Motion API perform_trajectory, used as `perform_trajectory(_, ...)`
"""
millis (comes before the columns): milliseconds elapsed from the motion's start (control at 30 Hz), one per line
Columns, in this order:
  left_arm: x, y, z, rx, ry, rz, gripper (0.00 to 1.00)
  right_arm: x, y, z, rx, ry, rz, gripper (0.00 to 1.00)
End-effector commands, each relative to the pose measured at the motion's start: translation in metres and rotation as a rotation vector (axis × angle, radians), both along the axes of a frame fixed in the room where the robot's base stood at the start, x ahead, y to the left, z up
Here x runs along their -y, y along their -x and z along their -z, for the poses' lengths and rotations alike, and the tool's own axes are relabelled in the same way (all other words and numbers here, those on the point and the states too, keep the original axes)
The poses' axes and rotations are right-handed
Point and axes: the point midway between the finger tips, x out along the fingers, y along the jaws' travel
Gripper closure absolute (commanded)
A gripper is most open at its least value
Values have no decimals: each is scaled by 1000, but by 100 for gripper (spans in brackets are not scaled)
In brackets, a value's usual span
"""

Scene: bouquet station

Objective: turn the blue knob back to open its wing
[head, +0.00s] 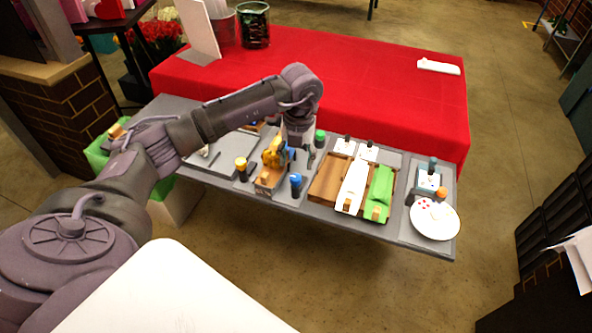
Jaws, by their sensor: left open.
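A short dark post with a blue top, which looks like the blue knob (295,180), stands upright on the grey station board, right of a wooden block with a yellow-orange part (270,178). My left gripper (302,157) points down from the wrist, open, just behind and above the blue knob. It appears apart from the knob, though the exact gap is hard to judge. Which part is the knob's wing I cannot tell. My right gripper is out of view.
A yellow-topped post (241,164) and a green-topped post (320,135) stand close by. Brown, white and green panels (352,187) lie to the right, then a white plate (435,221). A red-covered table (390,100) adjoins behind.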

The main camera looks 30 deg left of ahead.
Motion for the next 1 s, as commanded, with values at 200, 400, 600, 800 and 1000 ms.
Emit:
perform_trajectory(200, 0, 1, 38, -2, 2, 1, 42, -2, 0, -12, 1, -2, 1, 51)
perform_trajectory(400, -1, 1, 56, -1, 1, 2, 42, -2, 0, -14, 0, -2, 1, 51)
perform_trajectory(600, -1, 1, 59, 1, 2, 3, 42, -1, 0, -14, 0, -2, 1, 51)
perform_trajectory(800, -1, 1, 59, 1, 2, 3, 56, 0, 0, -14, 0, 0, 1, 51)
perform_trajectory(1000, -1, 1, 59, 1, 2, 3, 89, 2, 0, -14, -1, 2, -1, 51)
